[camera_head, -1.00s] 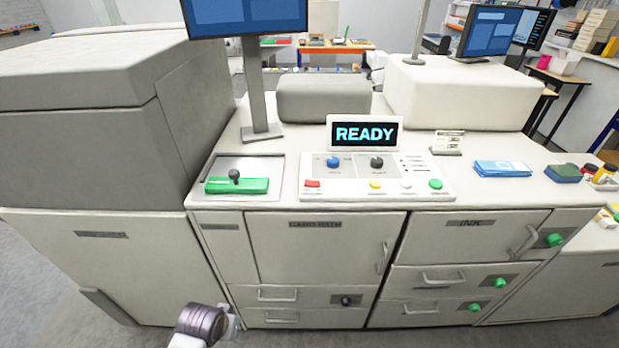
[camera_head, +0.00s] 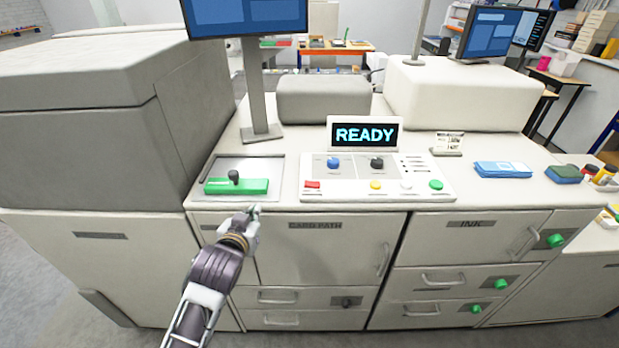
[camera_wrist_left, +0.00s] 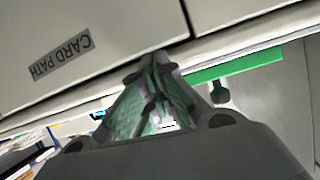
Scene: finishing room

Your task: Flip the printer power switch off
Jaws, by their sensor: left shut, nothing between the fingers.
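The printer (camera_head: 430,225) is a long pale machine whose small screen (camera_head: 365,134) reads READY. Its control panel (camera_head: 340,190) has a red control (camera_head: 312,184), a blue knob (camera_head: 333,162), a black knob (camera_head: 377,162) and coloured buttons. To its left, a green bar (camera_head: 255,187) with a black-knobbed lever (camera_head: 234,177) sits in a recessed plate. No power switch label is readable. My left gripper (camera_head: 253,211) is shut and empty at the front top edge, just below the green bar and apart from it. In the left wrist view, the bar (camera_wrist_left: 235,64) shows beside the fingertips (camera_wrist_left: 153,65). My right gripper is out of view.
A monitor on a post (camera_head: 255,95) rises behind the green bar. A tall grey housing (camera_head: 95,105) stands at the left. Blue packets (camera_head: 502,169) lie right of the panel. Drawer handles stick out from the front below.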

